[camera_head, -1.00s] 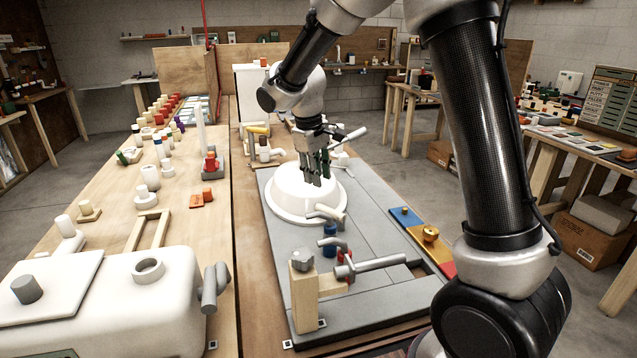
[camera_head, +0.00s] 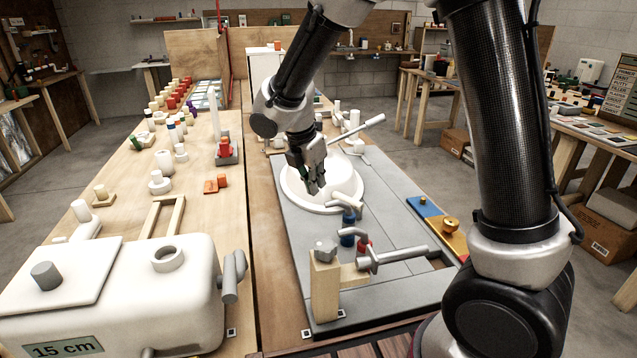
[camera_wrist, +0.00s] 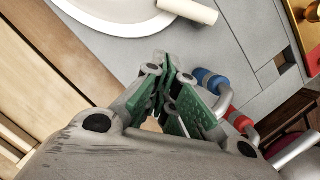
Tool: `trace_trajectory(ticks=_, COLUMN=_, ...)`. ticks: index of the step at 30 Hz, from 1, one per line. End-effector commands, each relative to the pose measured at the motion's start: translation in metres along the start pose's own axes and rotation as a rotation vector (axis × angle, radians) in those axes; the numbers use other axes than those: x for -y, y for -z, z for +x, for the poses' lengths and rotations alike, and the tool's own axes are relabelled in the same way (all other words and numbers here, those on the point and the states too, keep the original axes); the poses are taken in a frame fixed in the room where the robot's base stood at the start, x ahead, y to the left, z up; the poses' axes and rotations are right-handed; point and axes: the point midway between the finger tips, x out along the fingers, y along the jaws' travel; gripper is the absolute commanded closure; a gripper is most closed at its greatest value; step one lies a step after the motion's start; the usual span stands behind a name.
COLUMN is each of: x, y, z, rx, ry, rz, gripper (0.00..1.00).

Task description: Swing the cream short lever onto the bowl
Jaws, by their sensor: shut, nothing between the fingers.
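In the wrist view the fingertips (camera_wrist: 166,68) are below the rim and lever end.
A blue handle (camera_head: 347,230) and a red handle (camera_head: 364,247) stand close to the lever. A long grey lever (camera_head: 400,255) and a wooden post (camera_head: 324,288) are nearer. A long pale bar (camera_head: 358,131) rises behind the bowl. The board's left strip is clear.

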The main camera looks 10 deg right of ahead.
Motion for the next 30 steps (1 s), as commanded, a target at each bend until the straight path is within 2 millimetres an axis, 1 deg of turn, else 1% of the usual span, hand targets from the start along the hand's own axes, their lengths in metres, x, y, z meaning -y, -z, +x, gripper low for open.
trace_trajectory(ticks=1, x=0.001, y=0.000, z=0.011, rx=0.001, ry=0.006, rz=-0.001, gripper=1.00)
trace_trajectory(ticks=6, x=0.001, y=0.000, z=0.049, rx=0.000, ry=0.006, rz=0.001, gripper=1.00)
trace_trajectory(ticks=9, x=0.001, y=0.000, z=0.070, rx=0.000, ry=0.005, rz=0.002, gripper=1.00)
trace_trajectory(ticks=11, x=0.001, y=-0.002, z=0.080, rx=-0.001, ry=0.004, rz=0.003, gripper=1.00)
trace_trajectory(ticks=12, x=0.001, y=-0.011, z=0.081, rx=-0.001, ry=0.001, rz=0.007, gripper=1.00)
trace_trajectory(ticks=15, x=0.000, y=-0.023, z=0.087, rx=0.000, ry=0.001, rz=0.006, gripper=1.00)
trace_trajectory(ticks=18, x=0.000, y=-0.030, z=0.091, rx=0.000, ry=0.001, rz=0.004, gripper=1.00)
trace_trajectory(ticks=22, x=0.000, y=-0.035, z=0.094, rx=-0.001, ry=0.000, rz=0.003, gripper=1.00)
trace_trajectory(ticks=30, x=0.000, y=-0.035, z=0.094, rx=-0.001, ry=0.000, rz=0.003, gripper=1.00)
